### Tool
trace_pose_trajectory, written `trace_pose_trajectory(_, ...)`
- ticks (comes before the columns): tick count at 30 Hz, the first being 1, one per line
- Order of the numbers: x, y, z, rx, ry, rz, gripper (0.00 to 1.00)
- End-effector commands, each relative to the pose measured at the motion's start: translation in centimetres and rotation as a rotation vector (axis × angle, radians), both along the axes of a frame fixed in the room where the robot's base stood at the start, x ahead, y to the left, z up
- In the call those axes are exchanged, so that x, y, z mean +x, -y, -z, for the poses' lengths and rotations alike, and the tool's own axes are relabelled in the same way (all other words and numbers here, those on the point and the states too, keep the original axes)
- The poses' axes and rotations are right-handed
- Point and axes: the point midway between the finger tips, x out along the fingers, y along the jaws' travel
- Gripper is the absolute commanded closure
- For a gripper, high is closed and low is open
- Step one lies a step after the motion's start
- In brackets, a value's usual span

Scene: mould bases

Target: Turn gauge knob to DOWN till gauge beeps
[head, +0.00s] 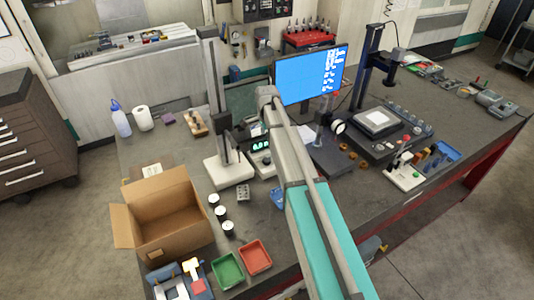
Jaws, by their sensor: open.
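A small gauge readout (263,158) with lit green digits sits just right of the column. The gauge knob is too small to make out. My arm reaches in from the lower right, and its end is over the readout. My gripper (256,131) shows only as a small dark shape close above the readout, partly hidden by my arm. I cannot tell whether it touches anything. No held object shows.
An open cardboard box (165,213), several black-and-white cylinders, a green tray (227,270) and a red tray (255,257) lie at the left front. A blue-screened monitor (309,75) stands behind my arm. A second, dark stand (372,65) is at the right.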

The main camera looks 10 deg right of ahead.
Motion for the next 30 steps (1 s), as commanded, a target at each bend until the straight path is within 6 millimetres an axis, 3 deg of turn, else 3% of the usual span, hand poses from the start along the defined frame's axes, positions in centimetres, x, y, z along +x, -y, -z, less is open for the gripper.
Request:
trace_pose_trajectory(3, 1.0, 0.0, -0.5, 0.0, 0.0, 0.04, 0.13)
trace_pose_trajectory(17, 0.9, -0.1, -0.3, 0.0, 0.0, 0.048, 0.13)
trace_pose_trajectory(30, 0.9, -0.2, 1.9, 0.0, 0.0, 0.046, 0.13)
